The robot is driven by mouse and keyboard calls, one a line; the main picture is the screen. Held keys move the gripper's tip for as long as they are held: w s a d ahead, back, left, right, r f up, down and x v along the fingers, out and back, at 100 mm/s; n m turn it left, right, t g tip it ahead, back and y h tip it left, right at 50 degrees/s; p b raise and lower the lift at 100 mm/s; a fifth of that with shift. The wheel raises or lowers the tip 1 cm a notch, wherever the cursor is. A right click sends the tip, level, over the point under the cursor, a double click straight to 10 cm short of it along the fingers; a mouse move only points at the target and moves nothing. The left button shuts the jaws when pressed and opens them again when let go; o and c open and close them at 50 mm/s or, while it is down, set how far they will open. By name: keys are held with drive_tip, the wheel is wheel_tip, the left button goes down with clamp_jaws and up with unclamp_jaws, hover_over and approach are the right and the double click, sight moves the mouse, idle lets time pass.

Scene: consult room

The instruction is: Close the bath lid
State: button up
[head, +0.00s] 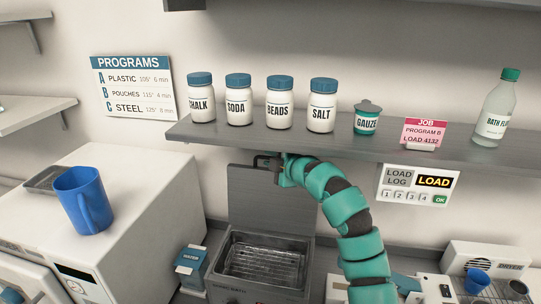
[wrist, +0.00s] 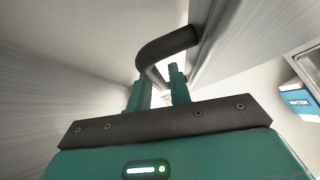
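The bath lid (head: 252,205) is a grey panel standing upright, open, at the back of the bath (head: 225,262). The bath's wire rack shows inside. The lid's dark bar handle (head: 263,160) is near its top edge. It also shows as a curved dark bar in the wrist view (wrist: 180,42). My gripper (head: 283,168) is at this handle, at the lid's top. In the wrist view its two green fingers (wrist: 160,90) are a narrow gap apart, one on each side of the bar, and look shut on it. The exact contact is partly hidden.
A grey shelf (head: 345,154) with several jars and a bottle (head: 496,110) is just above the lid and my gripper. A white machine with a blue jug (head: 84,200) stands left. A blue-and-white water box (head: 190,262) is beside the bath.

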drive_tip(key=shift+w+a+f, duration=0.1)
drive_tip(key=shift+w+a, duration=0.05)
drive_tip(key=shift+w, duration=0.05)
drive_tip(key=shift+c, duration=0.2)
clamp_jaws()
